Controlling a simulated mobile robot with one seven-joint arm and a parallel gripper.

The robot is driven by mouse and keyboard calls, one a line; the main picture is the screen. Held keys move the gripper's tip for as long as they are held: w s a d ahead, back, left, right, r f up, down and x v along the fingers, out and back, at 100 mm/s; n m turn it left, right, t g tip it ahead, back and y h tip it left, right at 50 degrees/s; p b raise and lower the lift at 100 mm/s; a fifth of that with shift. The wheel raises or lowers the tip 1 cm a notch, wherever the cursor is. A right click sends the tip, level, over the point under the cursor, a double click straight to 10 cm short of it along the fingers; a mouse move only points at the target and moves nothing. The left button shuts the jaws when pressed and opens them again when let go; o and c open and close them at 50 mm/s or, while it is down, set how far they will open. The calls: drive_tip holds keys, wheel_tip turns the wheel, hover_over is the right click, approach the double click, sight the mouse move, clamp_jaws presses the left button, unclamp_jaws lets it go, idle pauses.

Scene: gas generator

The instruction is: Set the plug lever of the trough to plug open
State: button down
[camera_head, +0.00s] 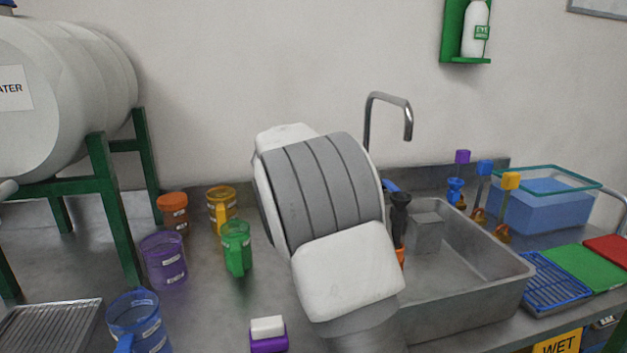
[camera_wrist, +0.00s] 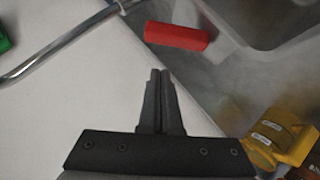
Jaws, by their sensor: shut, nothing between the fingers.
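The trough is a grey metal basin (camera_head: 460,290) at the right of the bench in the head view; part of it (camera_wrist: 270,25) shows at the top right of the wrist view. A red bar-like handle (camera_wrist: 177,37) lies beside its edge in the wrist view and looks like the plug lever; I cannot make it out in the head view, where my arm covers that area. My gripper (camera_wrist: 160,72) has its dark fingers together and empty, pointing toward the red handle, with a visible gap in the picture.
A chrome tap (camera_head: 388,98) rises behind the trough. A yellow jug (camera_head: 222,208) and green jug (camera_head: 237,248) stand left of my arm. A blue-filled tub (camera_head: 545,205) is at right.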

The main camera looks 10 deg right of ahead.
drive_tip(key=r+v, duration=0.1)
drive_tip(key=v, duration=0.9)
drive_tip(key=s+d+f+m+g+y, duration=0.1)
drive_tip(key=s+d+g+y, duration=0.15)
drive_tip(key=s, duration=0.65)
drive_tip(key=s+d+f+m+g+y, duration=0.1)
drive_tip(key=s+d+m, duration=0.15)
drive_tip(key=s, duration=0.65)
drive_tip(key=s+a+f+y, duration=0.2)
drive_tip(key=s+f, duration=0.2)
drive_tip(key=s, duration=0.7)
drive_tip(key=s+a+f+y, duration=0.2)
drive_tip(key=s+a+f, duration=0.15)
drive_tip(key=s, duration=0.75)
wheel_tip(320, 180, up, 19)
drive_tip(key=d+p, duration=0.1)
drive_tip(key=p, duration=1.8)
drive_tip(key=shift+g, duration=0.35)
drive_tip(key=shift+w+d+f+m+h, duration=0.1)
drive_tip(key=shift+m+h, duration=0.15)
